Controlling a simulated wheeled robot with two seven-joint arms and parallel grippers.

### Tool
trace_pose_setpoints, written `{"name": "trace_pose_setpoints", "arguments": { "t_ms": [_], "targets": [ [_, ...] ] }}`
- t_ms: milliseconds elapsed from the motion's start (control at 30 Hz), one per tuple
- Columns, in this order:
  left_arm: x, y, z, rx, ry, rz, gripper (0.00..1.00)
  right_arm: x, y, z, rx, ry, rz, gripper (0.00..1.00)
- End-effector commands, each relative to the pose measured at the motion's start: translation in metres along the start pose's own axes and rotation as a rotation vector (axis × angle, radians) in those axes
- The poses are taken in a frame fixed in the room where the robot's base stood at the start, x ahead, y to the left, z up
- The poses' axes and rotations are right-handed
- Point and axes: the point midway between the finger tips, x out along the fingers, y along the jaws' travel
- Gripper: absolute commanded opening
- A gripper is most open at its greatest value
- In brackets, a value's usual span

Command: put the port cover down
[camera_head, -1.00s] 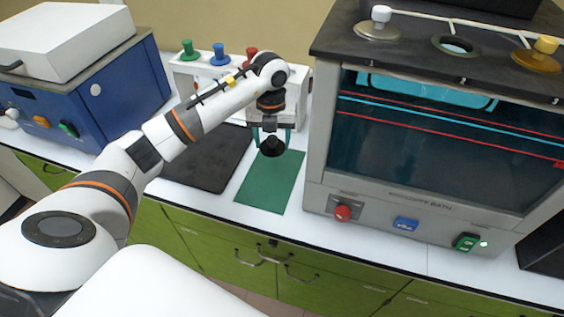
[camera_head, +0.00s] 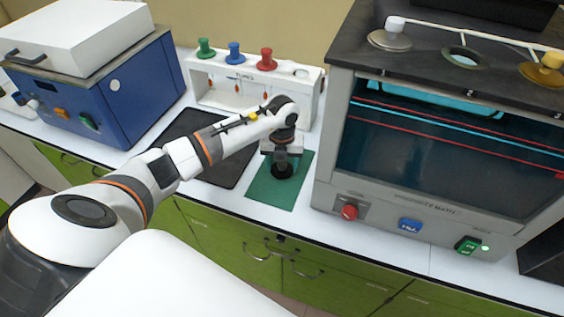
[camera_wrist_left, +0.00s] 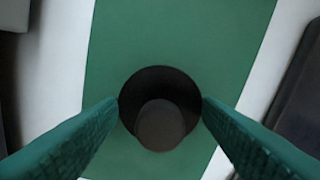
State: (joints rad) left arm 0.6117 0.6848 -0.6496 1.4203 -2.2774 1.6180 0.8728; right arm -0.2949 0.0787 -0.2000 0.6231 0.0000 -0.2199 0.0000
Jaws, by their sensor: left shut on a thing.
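The port cover (camera_head: 284,174) is a round black disc with a knob. It is at or just over the green mat (camera_head: 262,192), near the mat's middle. My left gripper (camera_head: 281,160) points down and is shut on the cover. In the left wrist view, the green fingers (camera_wrist_left: 160,106) close on both sides of the cover (camera_wrist_left: 160,76), with the mat (camera_wrist_left: 180,30) beneath. I cannot tell if the cover's underside touches the mat. My right gripper is not in view.
The grey bath (camera_head: 335,160) stands right of the mat, with an open port (camera_head: 463,58) between two capped ports on top. A dark mat (camera_head: 228,172) lies to the left. A white rack (camera_head: 308,88) with coloured knobs stands behind. A blue machine (camera_head: 140,95) is further left.

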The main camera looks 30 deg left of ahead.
Motion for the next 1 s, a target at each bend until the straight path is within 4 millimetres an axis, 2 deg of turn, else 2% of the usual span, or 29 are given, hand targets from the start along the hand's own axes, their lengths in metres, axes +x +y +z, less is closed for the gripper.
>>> {"name": "trace_pose_setpoints", "arguments": {
  "t_ms": [100,133,233,500,667,1000],
  "targets": [
    [0.004,0.0,0.0,0.0,0.001,0.0,0.36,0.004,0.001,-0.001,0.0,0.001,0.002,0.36],
    [0.003,0.0,0.0,0.0,0.0,0.0,0.65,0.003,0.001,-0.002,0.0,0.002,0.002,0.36],
    [0.002,0.0,0.0,0.0,0.0,0.0,0.81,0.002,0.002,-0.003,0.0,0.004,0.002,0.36],
    [0.002,0.0,0.0,0.0,0.0,0.0,0.81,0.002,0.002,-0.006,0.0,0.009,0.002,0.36],
    [-0.008,0.0,-0.001,0.0,0.004,0.002,0.81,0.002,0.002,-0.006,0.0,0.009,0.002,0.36],
    [-0.078,0.0,-0.002,0.0,0.007,0.003,0.81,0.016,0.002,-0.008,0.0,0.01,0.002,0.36]
  ]
}}
